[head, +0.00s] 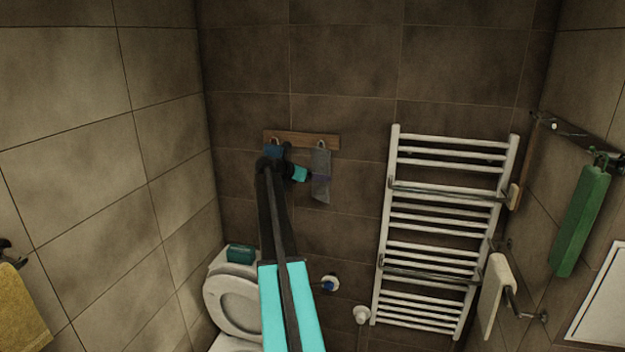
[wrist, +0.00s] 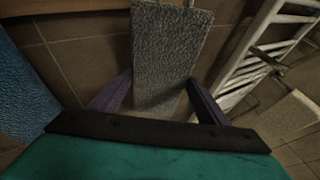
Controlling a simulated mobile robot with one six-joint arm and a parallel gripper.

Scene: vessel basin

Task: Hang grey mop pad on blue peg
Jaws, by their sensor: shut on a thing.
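The grey mop pad (head: 321,165) hangs upright in front of the right part of a wooden peg board (head: 300,138) on the back wall. My gripper (head: 318,179) is shut on its middle, coming from the left. In the wrist view the pad (wrist: 165,45) lies between the two purple fingers of my gripper (wrist: 160,95). A pale hook-like piece shows at the pad's top edge; I cannot tell whether the pad rests on a peg. I cannot make out a blue peg. A blue pad (head: 274,151) hangs at the board's left, partly behind my arm.
The blue pad (wrist: 22,95) is close on the left in the wrist view. A white towel rail (head: 445,225) stands to the right. A toilet (head: 232,305) with a teal box (head: 240,253) is below left. A green item (head: 580,220) hangs on the right wall.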

